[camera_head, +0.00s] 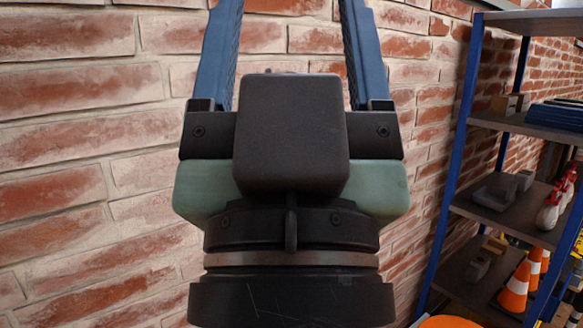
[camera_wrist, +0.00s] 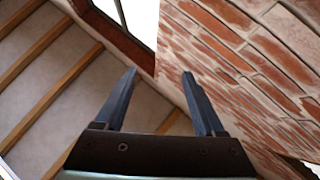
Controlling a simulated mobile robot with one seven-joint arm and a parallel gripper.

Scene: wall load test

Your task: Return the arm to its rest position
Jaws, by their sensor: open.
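My gripper (camera_head: 290,22) fills the middle of the head view, seen from behind, with its two blue fingers spread apart and pointing up. In the wrist view my gripper (camera_wrist: 160,88) also shows open, with nothing between the fingers. The fingertips are cut off at the top of the head view. The brick wall (camera_head: 75,140) stands behind the gripper. Whether the fingers touch it cannot be told, but no contact shows.
A shelf unit with blue posts (camera_head: 455,150) stands at the right, holding blocks, grey parts and orange-white traffic cones (camera_head: 515,287). An orange object (camera_head: 448,322) shows at the bottom edge. In the wrist view are a beamed surface (camera_wrist: 50,80) and a bright window (camera_wrist: 140,18).

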